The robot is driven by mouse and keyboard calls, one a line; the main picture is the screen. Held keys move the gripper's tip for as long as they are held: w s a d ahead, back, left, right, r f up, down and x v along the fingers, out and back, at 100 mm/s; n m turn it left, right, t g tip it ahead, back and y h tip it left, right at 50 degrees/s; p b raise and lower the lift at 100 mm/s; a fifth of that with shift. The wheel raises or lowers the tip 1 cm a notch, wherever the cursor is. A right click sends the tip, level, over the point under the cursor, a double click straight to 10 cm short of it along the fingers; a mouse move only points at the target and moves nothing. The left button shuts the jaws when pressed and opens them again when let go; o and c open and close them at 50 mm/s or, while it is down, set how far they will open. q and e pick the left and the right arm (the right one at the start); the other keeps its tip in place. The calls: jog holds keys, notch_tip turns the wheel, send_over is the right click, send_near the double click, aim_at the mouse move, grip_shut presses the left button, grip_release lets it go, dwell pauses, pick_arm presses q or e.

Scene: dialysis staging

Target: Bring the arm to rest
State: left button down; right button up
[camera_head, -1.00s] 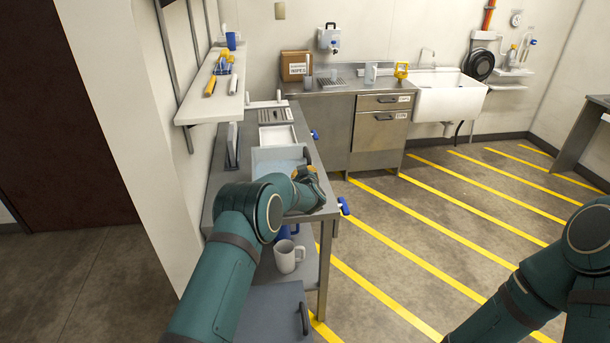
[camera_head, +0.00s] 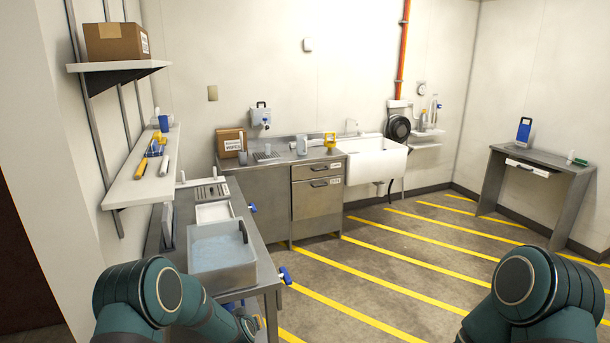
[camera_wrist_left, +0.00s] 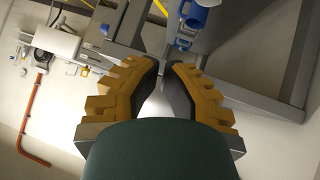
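My left arm (camera_head: 150,300) comes in at the bottom left of the head view, folded low in front of the steel bench. Only a small part of my left gripper (camera_head: 250,325) shows there, beside the bench's front end. In the left wrist view, the orange-padded fingers of my left gripper (camera_wrist_left: 163,75) stand apart with a gap between them. I see nothing held between them. My right arm (camera_head: 540,295) is bent at the bottom right of the head view, and its gripper is out of frame.
A clear bin (camera_head: 222,258) and a white tray (camera_head: 214,212) are on the steel bench (camera_head: 262,262) close to my left arm. A blue jug (camera_wrist_left: 197,14) shows near the bench frame. The striped floor (camera_head: 370,270) between my arms is clear.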

pick_arm(q)
jog(key=s+d+f+g+h, duration=0.1)
jog(key=s+d+g, duration=0.1)
jog(key=s, duration=0.9)
jog(key=s+d+f+m+g+h, duration=0.1)
jog(key=s+d+g+h, duration=0.1)
jog(key=s, duration=1)
jog(key=s+d+f+m+g+h, duration=0.1)
jog(key=s+d+g, duration=0.3)
jog(key=s, duration=0.8)
jog(key=shift+f+h, duration=0.25)
jog(key=shift+h, duration=0.05)
